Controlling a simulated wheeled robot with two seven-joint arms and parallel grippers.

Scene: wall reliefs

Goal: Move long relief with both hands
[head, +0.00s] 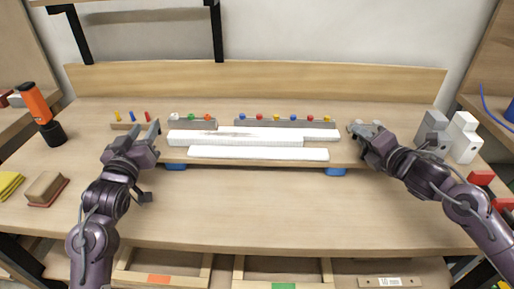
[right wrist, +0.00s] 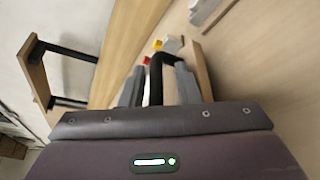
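Long white relief pieces lie on a low wooden board in the middle of the bench in the head view. One is a front strip (head: 258,153); another is a thicker piece (head: 235,140) behind it, with a dark mark on top; a third strip (head: 318,134) lies at the back right. I cannot tell which is the long relief. My left gripper (head: 146,130) is open and empty, just left of the pieces. My right gripper (head: 363,126) is just right of them; the right wrist view shows its fingers (right wrist: 160,84) apart, with a black curved part between them.
Grey racks with coloured pegs (head: 284,122) stand behind the pieces. Blue supports (head: 335,172) show under the board. An orange tool (head: 38,103) and a brush (head: 46,189) are at left; grey and white blocks (head: 465,137) are at right. The front bench is clear.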

